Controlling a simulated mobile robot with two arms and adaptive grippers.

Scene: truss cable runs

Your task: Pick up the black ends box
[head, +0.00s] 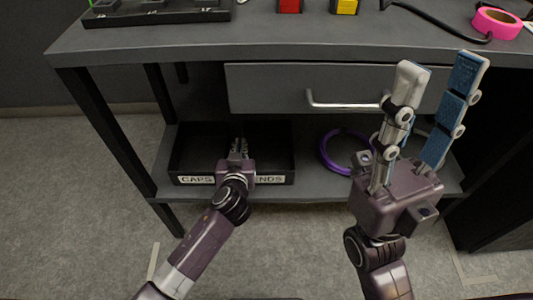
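The black ends box (278,150) is an open-topped black tray on the lower shelf under the bench, at the left. Its front wall has a white label reading "CAPS" and "ENDS", partly hidden by my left gripper. My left gripper (239,146) is at the middle of the front wall, with its fingers reaching over or into the box. I cannot tell whether the fingers are closed on anything. My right gripper (440,68) is open and empty, raised in front of the drawer, with its blue-padded fingers pointing up and apart.
A purple ring (326,157) lies on the shelf (310,190) right of the box. A drawer with a silver handle (343,105) is above. Bench legs stand at both sides. The bench top (210,37) holds a black rack, red and yellow items, and pink tape (497,24).

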